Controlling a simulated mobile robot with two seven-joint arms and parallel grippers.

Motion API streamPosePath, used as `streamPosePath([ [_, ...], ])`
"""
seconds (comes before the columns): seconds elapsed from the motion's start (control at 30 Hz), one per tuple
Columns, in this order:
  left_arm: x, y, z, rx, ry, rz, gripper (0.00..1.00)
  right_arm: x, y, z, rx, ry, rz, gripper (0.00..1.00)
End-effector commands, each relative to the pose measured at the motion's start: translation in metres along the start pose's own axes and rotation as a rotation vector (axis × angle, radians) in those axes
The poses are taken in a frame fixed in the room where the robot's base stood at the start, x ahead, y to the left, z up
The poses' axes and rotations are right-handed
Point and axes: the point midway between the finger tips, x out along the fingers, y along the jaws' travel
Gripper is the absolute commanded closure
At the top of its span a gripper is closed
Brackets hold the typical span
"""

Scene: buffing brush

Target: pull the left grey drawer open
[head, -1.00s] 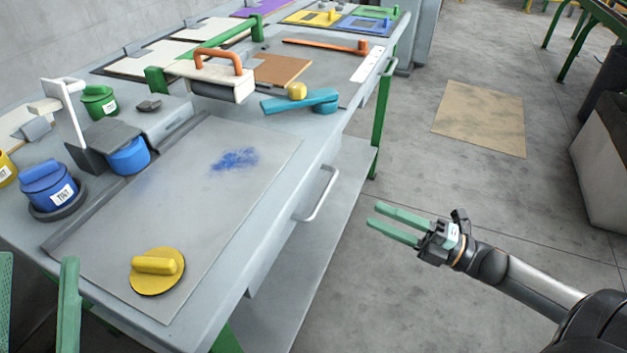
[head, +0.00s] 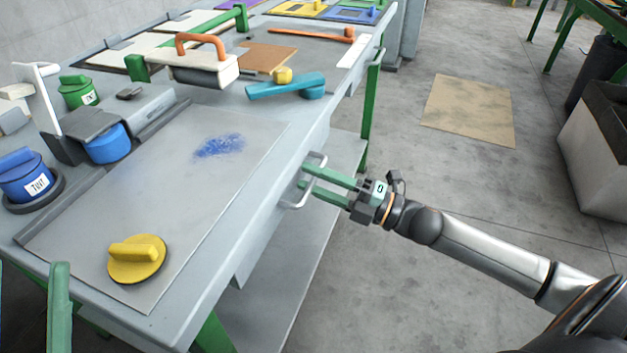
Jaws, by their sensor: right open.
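The grey drawer's front is in the side of the grey workbench, in the head view. Its pale metal bar handle (head: 297,204) sticks out from it. The drawer looks shut. My right gripper (head: 306,179) is open at the handle, with its two green fingers pointing left across the bar. The fingers partly cover the handle, and I cannot tell whether they touch it. Of my left gripper, a green finger (head: 59,310) shows at the lower left edge, away from the drawer; its jaw opening is unclear.
On the workbench (head: 330,95) lie a yellow buffing pad (head: 137,259), a blue tub (head: 27,176), a teal brush (head: 288,87) and a block with an orange handle (head: 203,62). A lower shelf (head: 275,265) is under the drawer.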

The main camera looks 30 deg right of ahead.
Motion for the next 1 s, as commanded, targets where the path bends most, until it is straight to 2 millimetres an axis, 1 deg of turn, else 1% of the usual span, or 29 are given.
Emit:
streamPosePath([
  [0.1, -0.0003, 0.0006, 0.0003, -0.002, 0.0, 0.001, 0.5, 0.0031, 0.0002, -0.0001, 0.0, 0.001, 0.001, 0.55],
  [0.33, 0.0001, 0.0008, 0.0, -0.004, 0.001, 0.001, 0.5, 0.0033, 0.0, -0.0001, 0.001, 0.0, 0.0, 0.55],
  [0.37, 0.0001, 0.0008, 0.0, -0.004, 0.001, 0.001, 0.5, 0.0033, 0.0, -0.0001, 0.001, 0.0, 0.0, 0.56],
  [0.73, 0.0001, 0.001, 0.0, -0.004, 0.002, 0.002, 0.5, 0.0031, 0.0, 0.0, 0.001, 0.0, 0.0, 0.98],
  [0.77, 0.0001, 0.001, 0.0, -0.004, 0.002, 0.002, 0.5, 0.0031, 0.0, 0.0, 0.001, 0.0, 0.0, 1.0],
  [1.0, 0.0001, 0.0011, 0.0, -0.004, 0.002, 0.002, 0.5, 0.0031, 0.0, -0.0001, 0.001, 0.0, 0.0, 1.0],
])
